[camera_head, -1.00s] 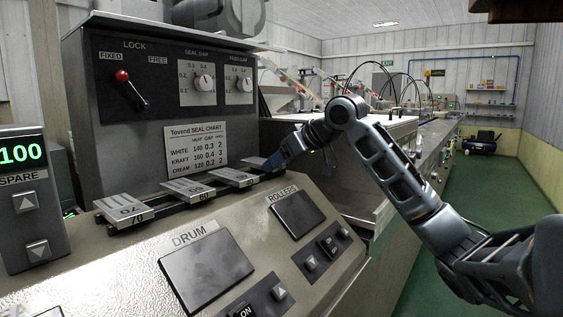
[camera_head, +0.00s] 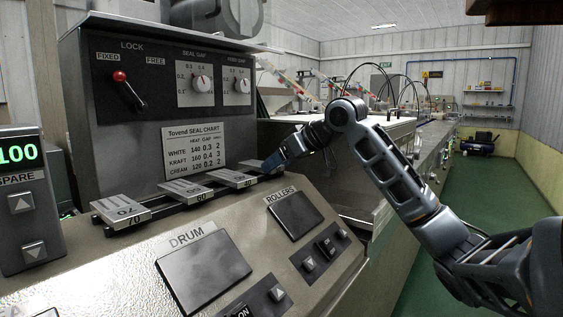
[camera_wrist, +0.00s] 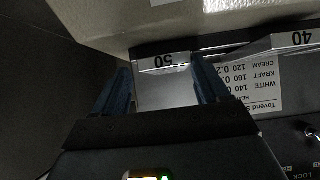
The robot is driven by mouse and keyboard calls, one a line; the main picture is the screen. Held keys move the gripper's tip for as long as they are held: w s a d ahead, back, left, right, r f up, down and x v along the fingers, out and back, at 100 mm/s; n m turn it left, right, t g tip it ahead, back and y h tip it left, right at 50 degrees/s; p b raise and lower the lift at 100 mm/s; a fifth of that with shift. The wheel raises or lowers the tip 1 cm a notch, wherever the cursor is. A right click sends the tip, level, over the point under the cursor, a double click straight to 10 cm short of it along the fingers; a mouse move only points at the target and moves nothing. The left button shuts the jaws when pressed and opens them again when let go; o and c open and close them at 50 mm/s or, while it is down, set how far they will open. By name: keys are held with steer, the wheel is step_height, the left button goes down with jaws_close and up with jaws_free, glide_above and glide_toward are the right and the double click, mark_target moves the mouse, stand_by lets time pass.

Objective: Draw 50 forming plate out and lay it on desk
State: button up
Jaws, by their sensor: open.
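The 50 forming plate (camera_wrist: 165,90) is a flat silver plate in the wrist view, its label upside down at the edge. My gripper (camera_wrist: 163,78) is open, with one blue finger on each side of this plate; I cannot tell whether they touch it. No separate desk can be made out for certain.
Other forming plates, including one marked 70 (camera_head: 121,209) and one marked 60 (camera_head: 187,190), lie in the row to the left. The sloped control panel (camera_head: 345,277) is in front, the upright seal panel (camera_head: 205,125) behind. Green floor (camera_head: 450,205) is open at right.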

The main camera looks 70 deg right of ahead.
steer(key=shift+a+f, duration=0.45)
steer(key=shift+f, duration=0.4)
steer(key=d+r+v, duration=0.1)
steer(key=v, duration=0.7)
steer(key=shift+r, duration=0.25)
